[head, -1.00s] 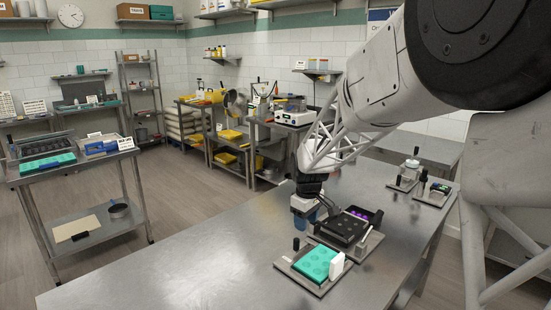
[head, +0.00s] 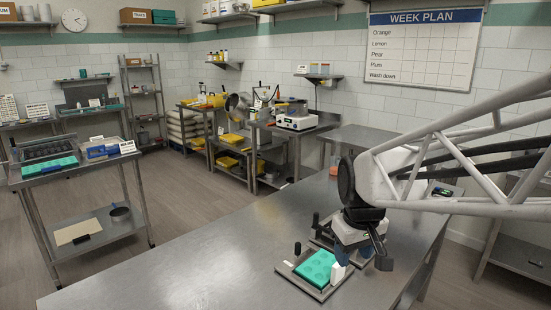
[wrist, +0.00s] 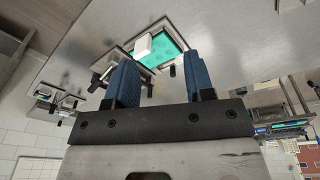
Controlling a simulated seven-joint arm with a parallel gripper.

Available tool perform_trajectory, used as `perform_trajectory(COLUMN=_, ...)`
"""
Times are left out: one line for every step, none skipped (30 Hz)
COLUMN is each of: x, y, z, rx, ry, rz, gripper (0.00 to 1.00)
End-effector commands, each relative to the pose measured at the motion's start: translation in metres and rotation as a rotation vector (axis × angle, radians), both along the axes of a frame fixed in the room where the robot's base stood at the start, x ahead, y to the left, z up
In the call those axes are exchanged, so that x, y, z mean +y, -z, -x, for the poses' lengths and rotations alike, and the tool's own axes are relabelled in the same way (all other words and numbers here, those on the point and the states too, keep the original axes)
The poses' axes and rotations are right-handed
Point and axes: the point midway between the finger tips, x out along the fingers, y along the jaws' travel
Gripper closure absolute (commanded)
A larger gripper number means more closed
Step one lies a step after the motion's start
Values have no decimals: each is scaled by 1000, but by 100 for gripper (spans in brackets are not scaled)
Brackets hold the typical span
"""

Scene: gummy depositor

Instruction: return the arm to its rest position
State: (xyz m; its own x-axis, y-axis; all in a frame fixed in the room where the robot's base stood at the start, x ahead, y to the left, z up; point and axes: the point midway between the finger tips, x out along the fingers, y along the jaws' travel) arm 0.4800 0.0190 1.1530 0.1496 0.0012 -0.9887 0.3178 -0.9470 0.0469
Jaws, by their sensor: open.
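My gripper (head: 356,256) is above the right part of the steel bench in the head view, tilted and apart from the items there. In the wrist view its two blue fingers (wrist: 158,72) stand wide apart with nothing between them. A teal mould (head: 316,267) lies on a metal base plate with a white block (head: 338,273) at its right side. In the wrist view the teal mould (wrist: 168,55) and white block (wrist: 142,46) show beyond the fingers. The dark tray behind the mould is mostly hidden by my gripper in the head view.
The steel bench (head: 200,262) is clear on its left and middle. A side cart (head: 70,172) holds another teal mould (head: 48,167) at the left. Shelving and machines (head: 297,122) stand along the back wall. Small fixtures (wrist: 58,104) show at left in the wrist view.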

Motion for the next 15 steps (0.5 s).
perform_trajectory(x=-3, y=-2, z=14, rx=-8, ry=24, rz=-3, gripper=51)
perform_trajectory(x=-4, y=-2, z=22, rx=-12, ry=40, rz=-6, gripper=51)
perform_trajectory(x=-6, y=-3, z=32, rx=-17, ry=59, rz=-8, gripper=51)
perform_trajectory(x=-7, y=-3, z=39, rx=-20, ry=75, rz=-10, gripper=51)
perform_trajectory(x=-8, y=-4, z=46, rx=-26, ry=90, rz=-13, gripper=51)
perform_trajectory(x=-10, y=-3, z=56, rx=-29, ry=110, rz=-15, gripper=51)
perform_trajectory(x=-11, y=-3, z=64, rx=-33, ry=126, rz=-18, gripper=51)
perform_trajectory(x=-12, y=-2, z=71, rx=-36, ry=140, rz=-20, gripper=51)
perform_trajectory(x=-13, y=-1, z=81, rx=-41, ry=160, rz=-24, gripper=51)
perform_trajectory(x=-14, y=-1, z=88, rx=-46, ry=175, rz=-25, gripper=51)
perform_trajectory(x=-15, y=0, z=95, rx=-48, ry=190, rz=-28, gripper=51)
perform_trajectory(x=-16, y=1, z=105, rx=-55, ry=210, rz=-31, gripper=51)
perform_trajectory(x=-17, y=2, z=112, rx=-57, ry=225, rz=-33, gripper=51)
perform_trajectory(x=-18, y=3, z=118, rx=-60, ry=238, rz=-36, gripper=51)
perform_trajectory(x=-19, y=5, z=126, rx=-64, ry=256, rz=-39, gripper=51)
